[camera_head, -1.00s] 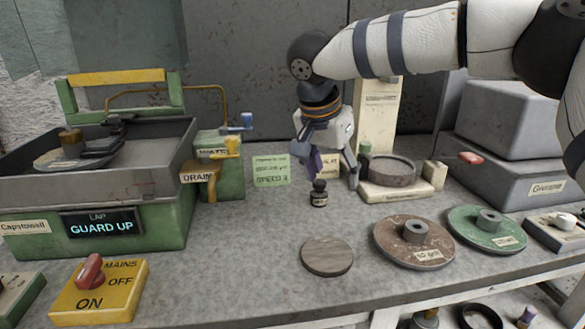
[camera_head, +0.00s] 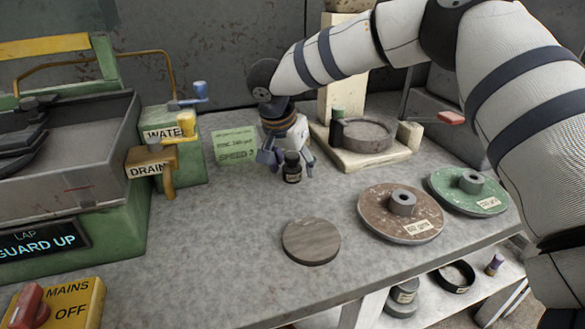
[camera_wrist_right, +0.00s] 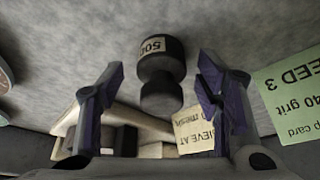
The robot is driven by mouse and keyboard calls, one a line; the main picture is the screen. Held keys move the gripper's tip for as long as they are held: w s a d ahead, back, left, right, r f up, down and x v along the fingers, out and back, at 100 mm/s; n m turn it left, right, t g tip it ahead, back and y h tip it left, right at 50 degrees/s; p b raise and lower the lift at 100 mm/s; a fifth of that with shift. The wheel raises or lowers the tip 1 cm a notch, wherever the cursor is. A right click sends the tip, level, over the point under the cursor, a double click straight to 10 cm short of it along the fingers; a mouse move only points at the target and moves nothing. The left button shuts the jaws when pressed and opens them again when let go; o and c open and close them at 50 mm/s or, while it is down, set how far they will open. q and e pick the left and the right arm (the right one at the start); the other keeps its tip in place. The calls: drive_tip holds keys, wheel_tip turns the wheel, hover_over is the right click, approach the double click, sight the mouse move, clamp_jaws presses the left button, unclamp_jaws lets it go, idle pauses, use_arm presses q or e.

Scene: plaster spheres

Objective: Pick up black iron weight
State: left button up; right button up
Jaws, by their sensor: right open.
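The black iron weight (camera_head: 292,172) stands upright on the grey bench, a small dark knobbed cylinder with a pale label. My right gripper (camera_head: 287,160) is low, just behind and around the weight, with its fingers pointing down. In the right wrist view the weight (camera_wrist_right: 161,76) sits between the two spread purple-padded fingers of the open gripper (camera_wrist_right: 161,70), with a visible gap on each side. Its label there reads "50" in part. My left gripper is out of view.
A green card (camera_head: 236,146) stands left of the gripper. A stone block with a round dish (camera_head: 365,138) is behind right. A wooden disc (camera_head: 311,242), a brown disc (camera_head: 385,222) and a green disc (camera_head: 480,197) lie in front and right. The lapping machine (camera_head: 60,190) is left.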

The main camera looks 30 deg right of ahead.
drive_tip(key=shift+w+f, duration=0.1)
clamp_jaws()
